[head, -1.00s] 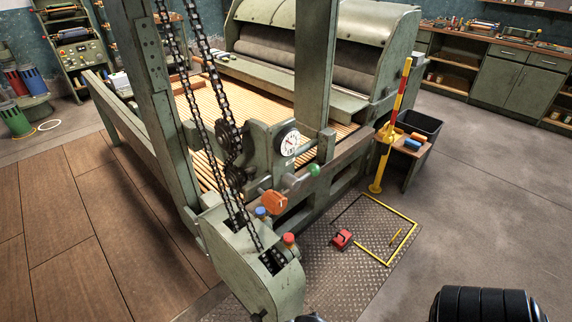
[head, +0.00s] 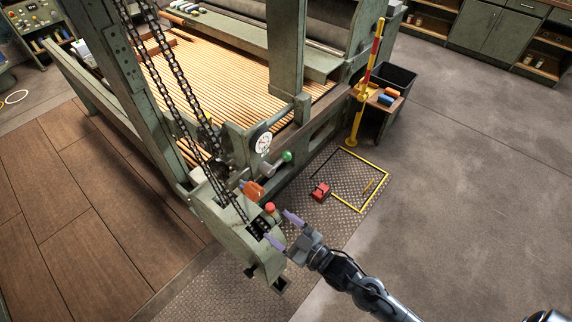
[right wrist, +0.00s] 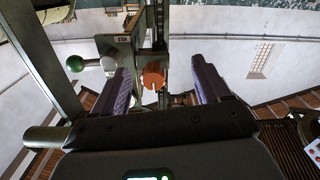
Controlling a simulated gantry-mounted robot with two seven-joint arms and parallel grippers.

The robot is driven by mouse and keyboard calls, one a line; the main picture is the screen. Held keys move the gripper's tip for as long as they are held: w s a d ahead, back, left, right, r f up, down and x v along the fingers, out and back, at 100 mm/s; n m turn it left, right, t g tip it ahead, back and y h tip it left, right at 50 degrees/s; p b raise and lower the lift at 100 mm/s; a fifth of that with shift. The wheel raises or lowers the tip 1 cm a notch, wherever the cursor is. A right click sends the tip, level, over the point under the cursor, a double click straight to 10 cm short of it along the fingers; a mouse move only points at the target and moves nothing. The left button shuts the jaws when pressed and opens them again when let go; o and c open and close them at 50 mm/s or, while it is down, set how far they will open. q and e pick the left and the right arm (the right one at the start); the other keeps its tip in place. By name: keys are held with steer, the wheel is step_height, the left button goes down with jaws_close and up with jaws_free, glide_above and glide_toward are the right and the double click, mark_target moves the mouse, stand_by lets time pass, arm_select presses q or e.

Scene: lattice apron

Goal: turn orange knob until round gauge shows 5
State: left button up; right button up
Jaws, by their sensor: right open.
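The orange knob (head: 253,190) sits on the front of the green machine, beside the chain housing. The round white gauge (head: 264,143) is above it; its needle is too small to read. My right gripper (head: 283,228) is open and empty, in front of and to the right of the knob, apart from it. In the right wrist view, the knob (right wrist: 153,76) shows between the two purple fingers, beyond their tips. My left gripper is not in view.
A red button (head: 270,208) stands close to the knob, near my right fingers. A green ball handle (head: 287,156) sticks out below the gauge. Drive chains (head: 177,88) run down to the green housing (head: 225,215).

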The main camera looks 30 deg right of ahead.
steer(key=p, duration=0.3)
glide_toward(259, 196)
steer(key=w, duration=0.2)
steer(key=x, duration=1.1)
steer(key=shift+s+a+p, duration=0.1)
steer(key=shift+a+p, duration=0.1)
steer(key=shift+p, duration=0.15)
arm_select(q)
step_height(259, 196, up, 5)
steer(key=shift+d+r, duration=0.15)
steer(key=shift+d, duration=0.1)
arm_select(e)
steer(key=shift+c, duration=0.3)
steer(key=shift+c, duration=1.2)
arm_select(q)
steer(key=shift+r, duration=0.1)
arm_select(e)
steer(key=c, duration=0.7)
